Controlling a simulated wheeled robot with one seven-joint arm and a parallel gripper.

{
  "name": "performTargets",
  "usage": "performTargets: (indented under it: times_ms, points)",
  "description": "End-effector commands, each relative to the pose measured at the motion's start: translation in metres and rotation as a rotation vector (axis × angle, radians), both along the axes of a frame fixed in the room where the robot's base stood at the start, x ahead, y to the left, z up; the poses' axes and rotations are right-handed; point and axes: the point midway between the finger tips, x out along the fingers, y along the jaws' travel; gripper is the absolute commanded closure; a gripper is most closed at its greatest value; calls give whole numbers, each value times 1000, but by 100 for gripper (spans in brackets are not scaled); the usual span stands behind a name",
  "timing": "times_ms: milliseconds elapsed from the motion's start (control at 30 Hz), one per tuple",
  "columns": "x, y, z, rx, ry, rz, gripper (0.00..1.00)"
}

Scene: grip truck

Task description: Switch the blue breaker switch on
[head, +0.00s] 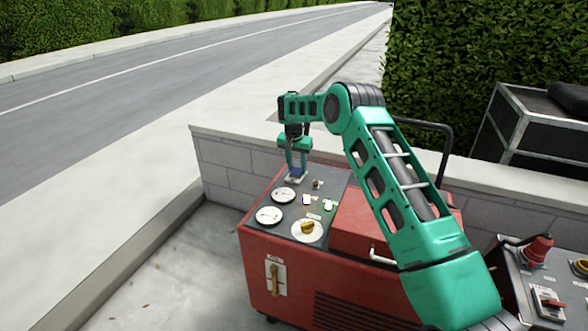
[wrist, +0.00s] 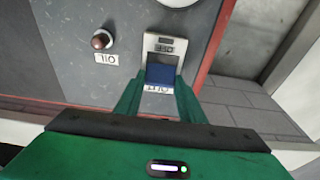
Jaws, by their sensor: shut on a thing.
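The blue breaker switch (wrist: 160,75) sits in a pale plate on the grey panel, with small lettering above and below it. In the wrist view my gripper (wrist: 160,88) has its two green fingers on either side of the switch, shut on it. In the head view my gripper (head: 297,172) reaches down onto the far corner of the panel, and a bit of the blue switch (head: 296,171) shows between the fingers. The fingers hide the sides of the switch. The small lettering is too blurred to read surely.
The panel tops a red machine (head: 275,262) with white gauges (head: 283,195), a yellow knob (head: 307,227) and a brown round button (wrist: 102,39) beside the switch. A low block wall (head: 228,160) runs behind. Another control box (head: 545,275) stands at the right.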

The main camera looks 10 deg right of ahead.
Motion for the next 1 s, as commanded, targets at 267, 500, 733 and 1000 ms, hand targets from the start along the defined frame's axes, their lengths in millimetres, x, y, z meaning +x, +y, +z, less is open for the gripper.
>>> performTargets:
  times_ms: [267,500,733,1000]
  points:
    - [6,5,6,7,-16,10,87]
    - [5,5,6,6,-14,9,45]
    - [3,2,3,4,-7,4,45]
    - [0,4,25,4,-8,3,45]
